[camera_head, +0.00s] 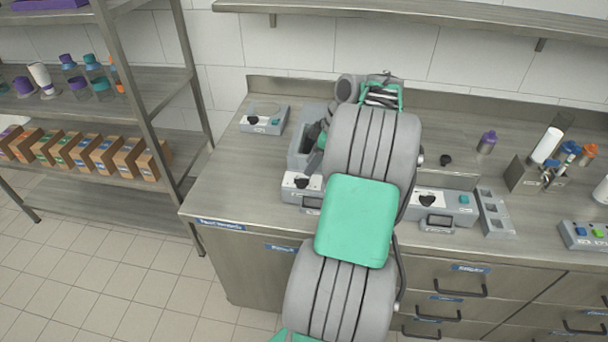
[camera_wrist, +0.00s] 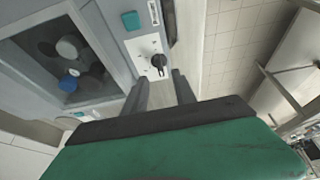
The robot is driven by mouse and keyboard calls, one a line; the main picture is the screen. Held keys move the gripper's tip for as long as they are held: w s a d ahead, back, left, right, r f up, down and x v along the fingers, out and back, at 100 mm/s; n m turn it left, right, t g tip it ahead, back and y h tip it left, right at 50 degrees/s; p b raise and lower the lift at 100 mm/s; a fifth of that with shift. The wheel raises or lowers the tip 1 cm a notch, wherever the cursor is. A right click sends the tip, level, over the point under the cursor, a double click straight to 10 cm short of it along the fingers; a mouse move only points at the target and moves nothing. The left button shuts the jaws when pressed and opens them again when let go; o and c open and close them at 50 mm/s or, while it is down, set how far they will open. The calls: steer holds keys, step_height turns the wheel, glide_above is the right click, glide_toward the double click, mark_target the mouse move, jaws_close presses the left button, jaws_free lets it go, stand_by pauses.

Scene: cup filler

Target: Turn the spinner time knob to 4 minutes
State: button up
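In the wrist view, a black knob (camera_wrist: 157,62) sits on the white, marked front panel (camera_wrist: 143,48) of a grey machine. Its narrow handle points down and slightly right in the picture. The setting is too small to read. My gripper (camera_wrist: 160,78) is open and empty. Its two dark fingers are apart, with the knob just beyond their tips, roughly between them. I cannot tell whether they touch it. In the head view, a knob panel (camera_head: 301,183) shows left of my arm, which hides much of the machine behind it.
In the wrist view, a dark window (camera_wrist: 62,45) with round parts and a blue cap lies left of the knob. A teal button (camera_wrist: 131,20) is above it. In the head view, a small knobbed device (camera_head: 265,122) stands back left, another machine (camera_head: 445,207) right.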

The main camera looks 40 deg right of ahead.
mark_target(301, 179)
steer(key=x, duration=0.6)
steer(key=shift+c, duration=0.4)
steer(key=shift+w, duration=0.1)
jaws_close()
